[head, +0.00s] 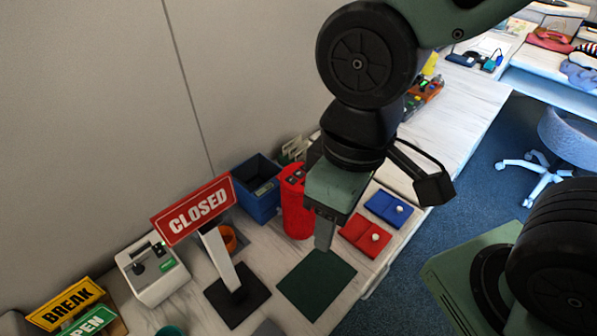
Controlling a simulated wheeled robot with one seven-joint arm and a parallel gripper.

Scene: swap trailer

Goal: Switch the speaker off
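A red upright cylinder (294,213) stands on the white counter just left of my gripper; it looks like the speaker. Small dark parts show on its top, but they are too small to read as on or off. My gripper (324,236) points down beside the cylinder's right side, above the far edge of a dark green mat. My gripper's body covers part of the view behind it. Only one finger shape shows clearly, so its opening cannot be made out. I cannot tell whether it touches the cylinder.
A red CLOSED sign (196,209) stands front left, near a white box (152,280) with a green light. The green mat (316,284) is bare.

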